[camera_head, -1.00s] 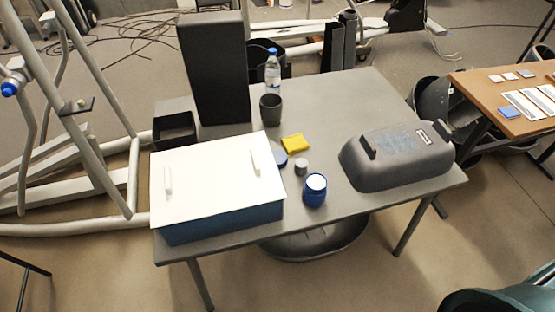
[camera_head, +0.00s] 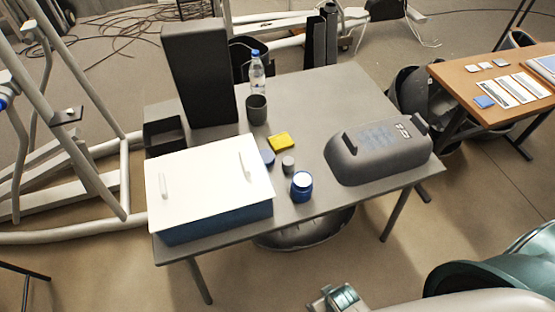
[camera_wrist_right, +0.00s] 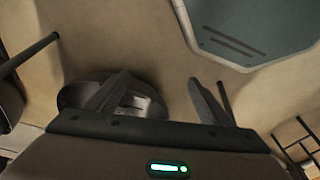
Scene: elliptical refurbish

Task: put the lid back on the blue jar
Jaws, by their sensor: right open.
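The blue jar (camera_head: 301,190) stands upright near the front edge of the grey table, with a white round top showing and no blue lid on it. A flat blue disc, which looks like the lid (camera_head: 267,157), lies on the table behind and left of the jar, beside the white-topped box. My right gripper (camera_head: 335,298) shows at the bottom edge of the head view, in front of the table and apart from the jar. In the right wrist view its two fingers (camera_wrist_right: 160,92) are spread, with nothing between them. My left gripper is in neither view.
A blue box with a white top (camera_head: 210,183) fills the table's front left. A small grey cylinder (camera_head: 288,164) and a yellow block (camera_head: 281,141) lie near the disc. A cup (camera_head: 257,110) and bottle (camera_head: 257,72) stand behind.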

